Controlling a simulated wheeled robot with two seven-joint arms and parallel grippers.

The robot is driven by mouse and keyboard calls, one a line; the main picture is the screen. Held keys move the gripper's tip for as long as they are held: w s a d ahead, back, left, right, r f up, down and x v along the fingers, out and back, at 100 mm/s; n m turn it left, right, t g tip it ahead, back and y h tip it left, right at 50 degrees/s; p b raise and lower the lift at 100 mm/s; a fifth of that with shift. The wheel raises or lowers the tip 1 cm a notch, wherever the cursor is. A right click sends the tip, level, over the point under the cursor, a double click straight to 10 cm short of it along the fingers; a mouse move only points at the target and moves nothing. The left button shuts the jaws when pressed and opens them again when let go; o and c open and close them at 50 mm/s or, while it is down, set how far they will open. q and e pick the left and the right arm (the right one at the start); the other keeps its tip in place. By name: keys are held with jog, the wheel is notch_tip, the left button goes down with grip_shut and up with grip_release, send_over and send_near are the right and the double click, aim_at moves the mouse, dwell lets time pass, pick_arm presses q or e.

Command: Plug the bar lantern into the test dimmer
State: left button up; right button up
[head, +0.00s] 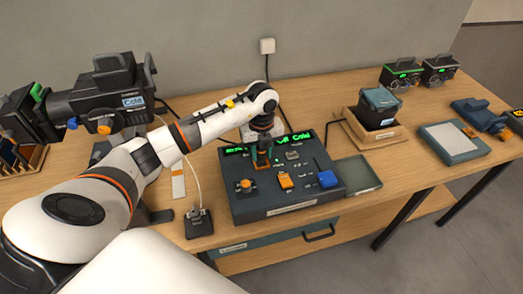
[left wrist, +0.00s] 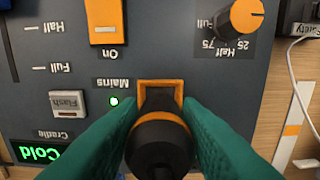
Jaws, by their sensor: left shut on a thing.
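The test dimmer (head: 290,208) appears to be the dark sloped desk with green displays, one partly hidden and reading "Cold". My left gripper (head: 262,155) is over its upper left part. In the left wrist view its green fingers (left wrist: 160,135) are shut on a round black plug body (left wrist: 158,150). An orange square socket frame (left wrist: 160,86) shows around or just beyond the plug's end. I cannot tell how deep the plug sits. A large black lantern (head: 82,103) labelled "Cold" stands at the left. A green lamp (left wrist: 114,101) glows by "Mains". My right gripper is not seen.
The dimmer carries an orange knob (left wrist: 247,16), an orange switch (left wrist: 104,20) and a blue part (head: 328,179). A small dark box (head: 198,223) with a pale cable is left of it. A green tray (head: 358,175) and a boxed lantern (head: 378,107) are at right.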

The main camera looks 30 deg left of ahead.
pick_arm(q)
jog(key=shift+f+b, duration=0.75)
jog(key=shift+f, duration=0.25)
dwell(1.7)
jog(key=shift+s+f, duration=0.15)
jog(key=shift+f, duration=0.05)
dwell(0.4)
